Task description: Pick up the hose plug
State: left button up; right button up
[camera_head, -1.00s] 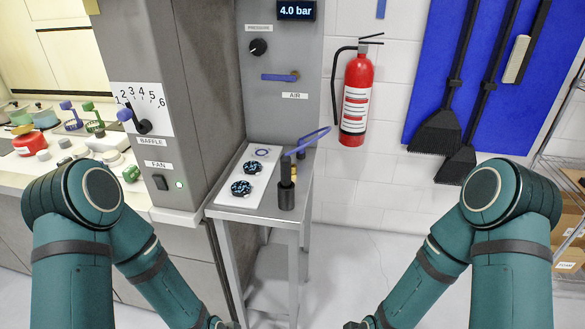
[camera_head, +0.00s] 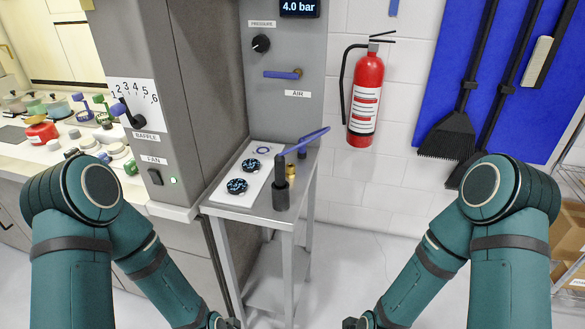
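A black upright cylinder (camera_head: 281,190) stands on the front right of a small metal side table (camera_head: 238,211). A blue hose or rod (camera_head: 305,141) slants up to the right from near its top. A small brass piece (camera_head: 291,169) stands just behind it, partly hidden. I cannot tell for sure which of these is the hose plug. My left gripper (camera_head: 228,323) and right gripper (camera_head: 354,323) are at the bottom edge, mostly cut off and low in front of the table, away from these parts. Their fingers do not show clearly.
Two dark patterned discs (camera_head: 237,186) lie on a white plate on the table. A grey panel (camera_head: 280,103) with an AIR lever (camera_head: 283,74) rises behind. A grey cabinet (camera_head: 160,60) stands left. A fire extinguisher (camera_head: 366,98) hangs right. Floor at right is clear.

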aim_at(302, 150)
jog(key=i+l+u, duration=0.1)
jog(key=u, duration=1.05)
jog(key=l+u, duration=0.4)
jog(key=k+l+u, duration=0.1)
jog(key=l+u, duration=0.4)
jog(key=l, duration=0.2)
jog(key=k+l+u, duration=0.1)
jog(key=l, duration=0.25)
jog(key=k+l+u, duration=0.15)
jog(key=l, duration=0.2)
